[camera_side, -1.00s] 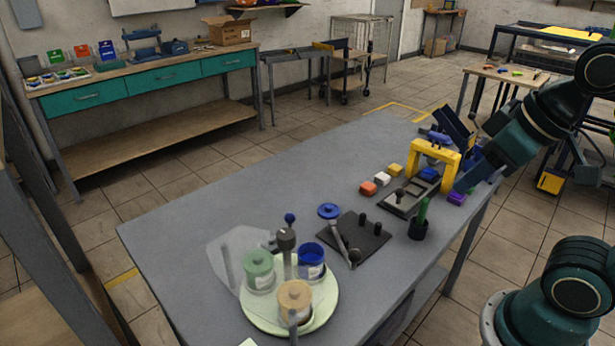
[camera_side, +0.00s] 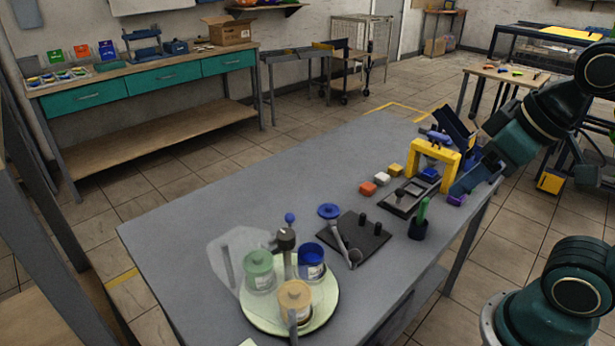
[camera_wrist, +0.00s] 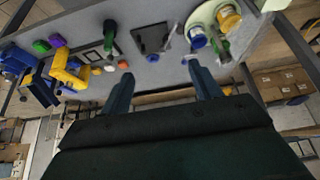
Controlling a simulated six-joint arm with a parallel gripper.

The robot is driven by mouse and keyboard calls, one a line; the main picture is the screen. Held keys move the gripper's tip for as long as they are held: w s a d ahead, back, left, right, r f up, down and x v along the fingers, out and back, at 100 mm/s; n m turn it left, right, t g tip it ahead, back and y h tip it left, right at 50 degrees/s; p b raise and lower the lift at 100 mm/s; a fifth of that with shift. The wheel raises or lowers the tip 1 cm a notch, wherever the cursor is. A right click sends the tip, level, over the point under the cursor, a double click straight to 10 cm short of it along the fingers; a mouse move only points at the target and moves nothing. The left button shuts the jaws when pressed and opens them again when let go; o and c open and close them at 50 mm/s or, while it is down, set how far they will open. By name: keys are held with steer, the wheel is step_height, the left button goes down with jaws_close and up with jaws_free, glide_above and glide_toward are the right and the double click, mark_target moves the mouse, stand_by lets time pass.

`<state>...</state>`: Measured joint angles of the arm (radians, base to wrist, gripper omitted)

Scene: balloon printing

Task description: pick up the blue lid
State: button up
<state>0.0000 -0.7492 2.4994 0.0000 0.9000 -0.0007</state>
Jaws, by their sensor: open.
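The blue lid (camera_side: 329,211), a round disc with a small knob, is beside the far left corner of a dark square plate (camera_side: 366,238) on the grey table. A blue object beside that plate in the wrist view (camera_wrist: 187,60) looks like the lid. A blue jar (camera_side: 312,268) with an open-looking top stands on a pale round tray (camera_side: 262,318). My gripper (camera_wrist: 161,69) is open and empty, its two fingers apart. In the side view its end is at the right, near the yellow frame, well away from the lid.
Green (camera_side: 259,276) and tan (camera_side: 295,305) lidded jars share the tray. A grey post with a dark head (camera_side: 286,240) stands among them.

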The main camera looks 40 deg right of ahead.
steer(key=shift+w+r, duration=0.1)
steer(key=shift+w, duration=0.05)
steer(key=w+d+n+g, duration=0.3)
steer(key=w+n, duration=0.2)
steer(key=w, duration=1.4)
steer(key=w+d+f+n+g, duration=0.2)
steer(key=w+d+f+n, duration=0.2)
steer(key=w+f, duration=1.1)
steer(key=shift+w+f+g, duration=0.15)
steer(key=shift+w+g, duration=0.05)
steer(key=shift+g, duration=0.1)
steer(key=shift+d+f, duration=0.1)
glide_above(329, 206)
steer(key=shift+f, duration=4.2)
